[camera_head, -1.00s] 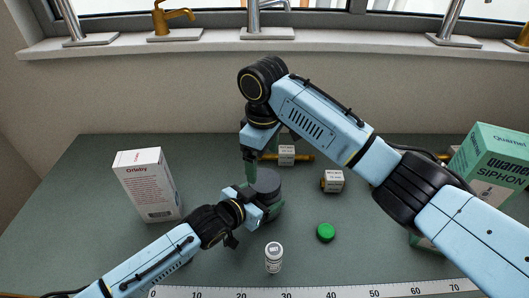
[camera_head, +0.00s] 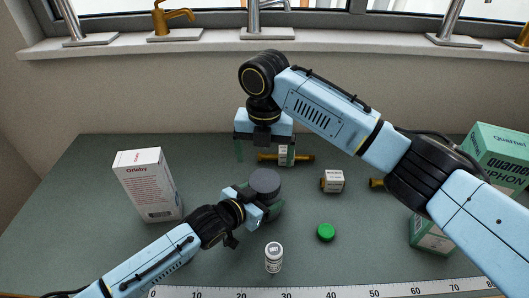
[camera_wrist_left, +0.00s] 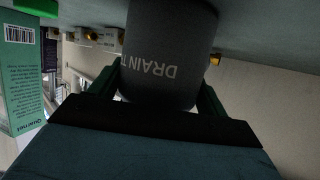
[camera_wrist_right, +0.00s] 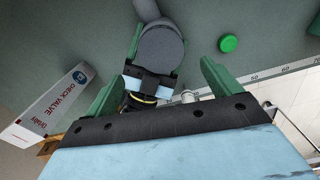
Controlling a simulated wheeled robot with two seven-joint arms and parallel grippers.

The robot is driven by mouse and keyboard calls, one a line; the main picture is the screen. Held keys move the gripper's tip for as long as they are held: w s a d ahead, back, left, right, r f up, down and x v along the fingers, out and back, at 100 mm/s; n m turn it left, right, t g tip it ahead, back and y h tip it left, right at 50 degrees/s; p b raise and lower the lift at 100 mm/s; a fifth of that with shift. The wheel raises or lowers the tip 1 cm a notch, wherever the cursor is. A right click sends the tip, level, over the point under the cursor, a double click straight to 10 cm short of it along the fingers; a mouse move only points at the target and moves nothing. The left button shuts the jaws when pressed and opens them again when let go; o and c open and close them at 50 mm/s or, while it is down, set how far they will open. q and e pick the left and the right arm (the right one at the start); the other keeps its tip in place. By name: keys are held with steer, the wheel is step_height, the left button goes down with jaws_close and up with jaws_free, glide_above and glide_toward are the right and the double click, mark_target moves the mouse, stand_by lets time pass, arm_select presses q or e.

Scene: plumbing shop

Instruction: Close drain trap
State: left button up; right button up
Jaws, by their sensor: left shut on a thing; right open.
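The drain trap (camera_head: 266,184) is a dark grey cylinder with a round grey top, standing on the green bench. Its lettering "DRAIN T" shows in the left wrist view (camera_wrist_left: 165,50). My left gripper (camera_head: 262,206) is shut around its side, with a green finger on each side of the body. My right gripper (camera_head: 264,150) is open and empty, raised above and behind the trap. In the right wrist view the trap's grey top (camera_wrist_right: 161,48) lies beyond the open fingers (camera_wrist_right: 160,80). A green cap (camera_head: 326,232) lies on the bench to the right.
A small white bottle (camera_head: 274,258) stands in front. Tagged brass fittings (camera_head: 333,181) lie behind and to the right. Green siphon boxes (camera_head: 497,158) are at the right. A ruler (camera_head: 340,291) runs along the front edge.

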mark_target(265, 180)
steer(key=shift+n, duration=0.7)
steer(key=shift+f, duration=0.1)
steer(key=shift+f, duration=3.95)
steer(key=shift+c, duration=0.3)
steer(key=c, duration=0.9)
steer(key=m, duration=0.4)
steer(key=shift+c, duration=0.3)
steer(key=m, duration=1.2)
